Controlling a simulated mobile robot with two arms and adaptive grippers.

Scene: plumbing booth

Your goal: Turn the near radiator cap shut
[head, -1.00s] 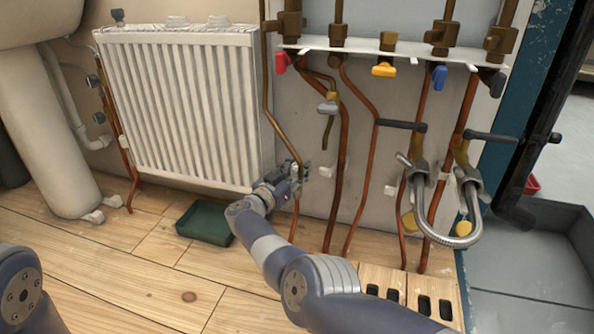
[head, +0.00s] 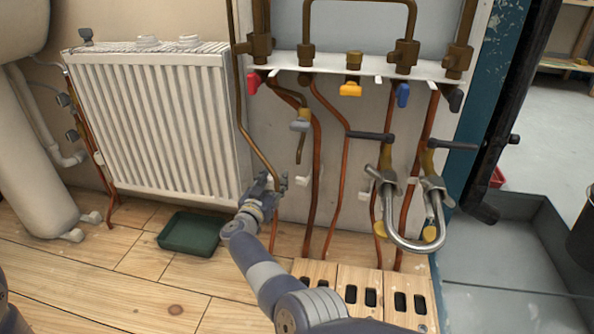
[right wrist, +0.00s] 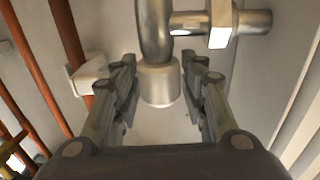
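The white radiator (head: 150,125) stands against the wall at the left in the head view. My right gripper (head: 266,187) is low beside its lower right corner, at the pipe fitting there, and partly covers that fitting. In the right wrist view a pale, short cylindrical cap (right wrist: 160,85) sits at the end of a curved metal pipe. The right gripper's fingers (right wrist: 160,74) are open, one on each side of the cap, with a visible gap on both sides. My left gripper is out of view.
A green tray (head: 190,233) lies on the wooden floor below the radiator. Copper pipes (head: 316,180) run down the wall just right of my gripper. Slotted wooden blocks (head: 362,290) lie in front.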

